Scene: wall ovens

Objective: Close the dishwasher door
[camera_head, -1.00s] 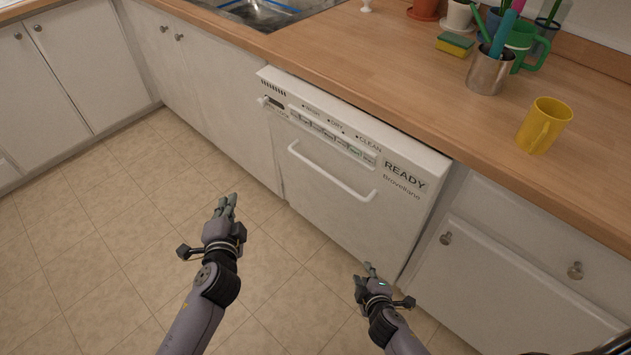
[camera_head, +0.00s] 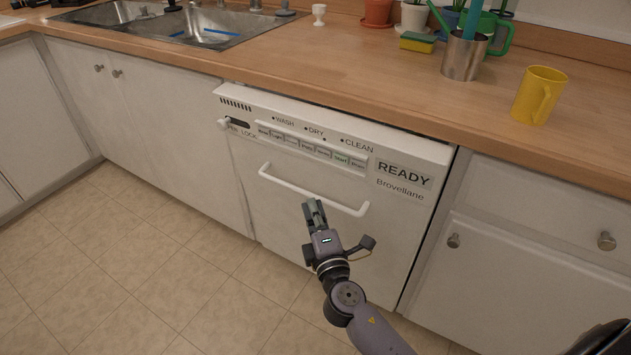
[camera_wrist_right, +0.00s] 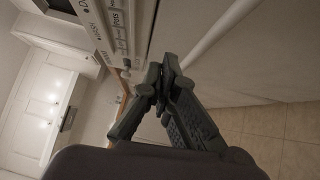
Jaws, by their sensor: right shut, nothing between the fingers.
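A white bar handle (camera_head: 315,192) runs across the upper door. My right gripper (camera_head: 314,208) is in front of the door, just below the middle of the handle, with its fingers shut and empty. In the right wrist view the shut fingers (camera_wrist_right: 165,82) are near the handle (camera_wrist_right: 218,33); contact cannot be told. My left gripper is out of view.
The wooden counter (camera_head: 370,80) above holds a yellow mug (camera_head: 539,95), a metal cup (camera_head: 463,56) with utensils, and a sink (camera_head: 190,25). White cabinets (camera_head: 150,130) flank the dishwasher. The tiled floor (camera_head: 140,260) in front is clear.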

